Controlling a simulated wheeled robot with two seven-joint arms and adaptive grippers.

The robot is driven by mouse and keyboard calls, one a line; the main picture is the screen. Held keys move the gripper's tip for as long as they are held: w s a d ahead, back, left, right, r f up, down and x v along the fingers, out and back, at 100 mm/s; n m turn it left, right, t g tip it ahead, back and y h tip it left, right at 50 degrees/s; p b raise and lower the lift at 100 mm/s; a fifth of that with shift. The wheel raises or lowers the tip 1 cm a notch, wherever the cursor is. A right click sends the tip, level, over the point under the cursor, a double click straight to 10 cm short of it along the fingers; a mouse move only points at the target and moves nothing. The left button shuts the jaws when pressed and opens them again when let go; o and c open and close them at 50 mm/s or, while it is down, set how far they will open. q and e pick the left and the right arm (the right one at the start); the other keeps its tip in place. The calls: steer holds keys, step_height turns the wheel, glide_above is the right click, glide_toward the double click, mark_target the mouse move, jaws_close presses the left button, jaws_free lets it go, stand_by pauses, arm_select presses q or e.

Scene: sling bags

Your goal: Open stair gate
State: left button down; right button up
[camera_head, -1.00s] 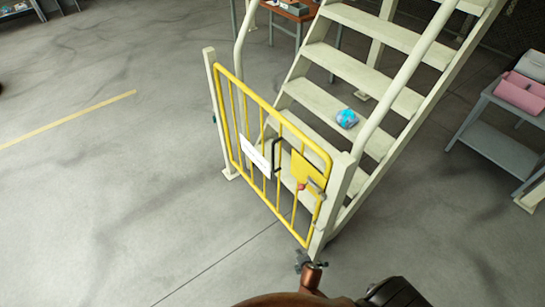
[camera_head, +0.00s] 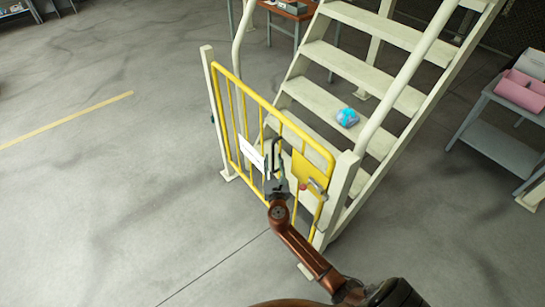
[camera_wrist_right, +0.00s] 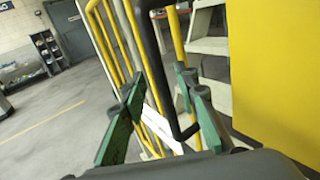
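The yellow barred stair gate (camera_head: 272,105) stands across the foot of the cream stairs, between two cream posts, and looks shut. It carries a white sign (camera_head: 251,153), a black upright handle (camera_head: 277,150) and a yellow plate (camera_head: 308,169) with a small red knob (camera_head: 302,187) and a grey latch piece (camera_head: 317,186). My right gripper (camera_head: 277,182) is at the lower part of the handle. In the right wrist view its green fingers (camera_wrist_right: 160,85) are apart, with the black handle (camera_wrist_right: 150,55) showing between them; contact cannot be told. My left gripper is not in view.
A blue ball (camera_head: 347,117) lies on a stair tread behind the gate. A grey shelf cart (camera_head: 500,145) with a pink bin (camera_head: 520,92) stands at the right. The floor in front and to the left of the gate is clear.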

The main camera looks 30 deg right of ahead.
steer(key=shift+x, duration=1.4)
steer(key=shift+c, duration=0.5)
jaws_close()
